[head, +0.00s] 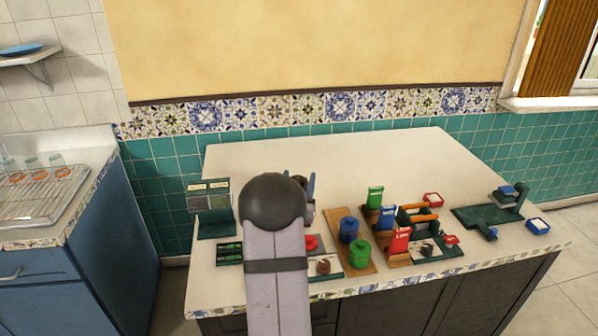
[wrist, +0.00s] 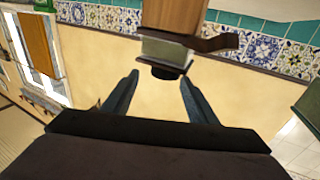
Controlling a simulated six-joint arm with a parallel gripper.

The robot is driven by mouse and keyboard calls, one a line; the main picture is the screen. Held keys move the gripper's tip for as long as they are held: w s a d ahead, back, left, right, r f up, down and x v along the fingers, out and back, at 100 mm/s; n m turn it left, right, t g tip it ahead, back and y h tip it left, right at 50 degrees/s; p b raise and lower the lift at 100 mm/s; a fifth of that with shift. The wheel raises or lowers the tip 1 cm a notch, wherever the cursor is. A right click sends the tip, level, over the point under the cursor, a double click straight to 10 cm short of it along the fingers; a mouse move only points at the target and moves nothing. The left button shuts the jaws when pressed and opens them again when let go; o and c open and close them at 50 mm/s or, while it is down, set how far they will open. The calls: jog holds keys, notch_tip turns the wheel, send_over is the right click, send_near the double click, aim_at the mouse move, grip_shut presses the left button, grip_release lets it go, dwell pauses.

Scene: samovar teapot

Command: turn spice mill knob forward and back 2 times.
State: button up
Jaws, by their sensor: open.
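In the wrist view, what appears to be the spice mill (wrist: 172,14) shows at the top as a wooden block with a grey-green part and a dark flat arm. A black knob (wrist: 165,73) sticks out from its end, between the fingertips in the picture. My gripper (wrist: 159,78) is open, with one finger on each side of the knob and a visible gap to both. I cannot tell how far the knob is in depth. In the head view, my arm hides most of the mill and gripper; only a blue finger (head: 312,184) shows.
A green panel stand (head: 216,222) is on the left. The back of the counter (head: 400,160) is clear.

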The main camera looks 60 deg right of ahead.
jog(key=shift+s+a+f+n+t+y, duration=0.15)
jog(key=shift+a+f+n+t+y, duration=0.25)
jog(key=shift+a+f+t+y, duration=0.25)
jog(key=p+x, duration=0.2)
jog(key=x, duration=0.5)
jog(key=shift+d, duration=0.15)
jog(key=shift+g, duration=0.25)
jog(key=c, duration=1.1)
